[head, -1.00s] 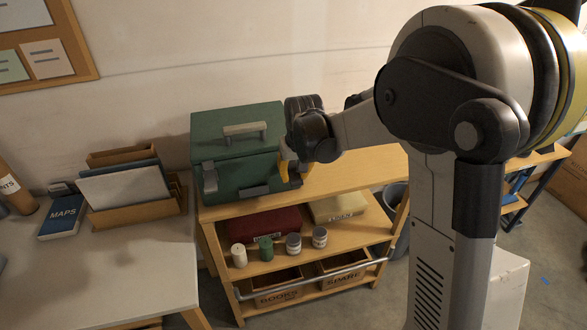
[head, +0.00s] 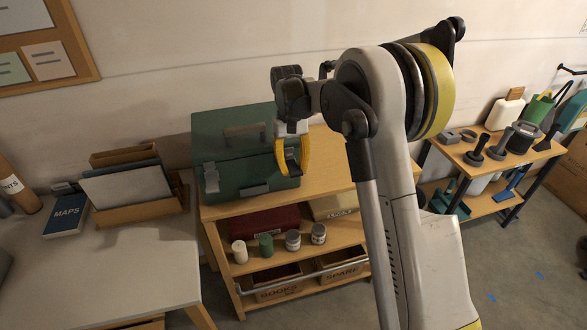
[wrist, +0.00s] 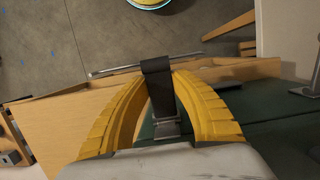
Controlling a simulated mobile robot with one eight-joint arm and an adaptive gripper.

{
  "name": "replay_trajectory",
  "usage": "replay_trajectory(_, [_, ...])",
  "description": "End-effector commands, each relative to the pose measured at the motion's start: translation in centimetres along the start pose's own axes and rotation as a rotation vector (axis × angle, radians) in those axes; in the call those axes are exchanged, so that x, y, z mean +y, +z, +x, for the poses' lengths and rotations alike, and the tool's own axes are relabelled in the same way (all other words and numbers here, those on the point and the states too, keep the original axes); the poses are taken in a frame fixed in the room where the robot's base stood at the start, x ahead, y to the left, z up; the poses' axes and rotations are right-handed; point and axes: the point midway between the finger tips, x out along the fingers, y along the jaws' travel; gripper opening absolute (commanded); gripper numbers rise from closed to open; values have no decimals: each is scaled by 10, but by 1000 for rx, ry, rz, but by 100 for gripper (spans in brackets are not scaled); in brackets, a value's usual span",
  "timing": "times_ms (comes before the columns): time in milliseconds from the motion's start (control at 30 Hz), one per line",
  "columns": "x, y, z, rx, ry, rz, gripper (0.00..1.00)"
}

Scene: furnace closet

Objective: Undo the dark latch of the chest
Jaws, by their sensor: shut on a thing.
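The green chest (head: 235,175) stands on a wooden shelf unit, its lid down. A light grey latch (head: 211,178) is on its front left; it also shows at the right edge of the wrist view (wrist: 308,90). My gripper (head: 292,170) points down at the chest's front right corner. In the wrist view, the yellow fingers of my gripper (wrist: 158,78) are closed around the dark latch (wrist: 158,85), a dark strap with a small base below it. In the head view my fingers mostly hide this latch. I cannot tell how far it is turned.
The wooden shelf unit (head: 330,165) has bare top to the right of the chest. Small jars (head: 265,245) and labelled boxes sit on its lower levels. A desk (head: 90,270) with file holders is at left. A table (head: 470,155) with tools is at right.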

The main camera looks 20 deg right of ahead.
Motion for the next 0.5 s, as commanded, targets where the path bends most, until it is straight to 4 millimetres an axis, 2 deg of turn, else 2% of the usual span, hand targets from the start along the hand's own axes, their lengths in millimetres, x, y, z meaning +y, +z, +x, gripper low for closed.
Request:
replay_trajectory(333, [0, 0, 0, -2, 0, 0, 0])
replay_trajectory(367, [0, 0, 0, -2, 0, 0, 38])
replay_trajectory(400, [0, 0, 0, -2, 0, 0, 50])
replay_trajectory(500, [0, 0, 0, -2, 0, 0, 52])
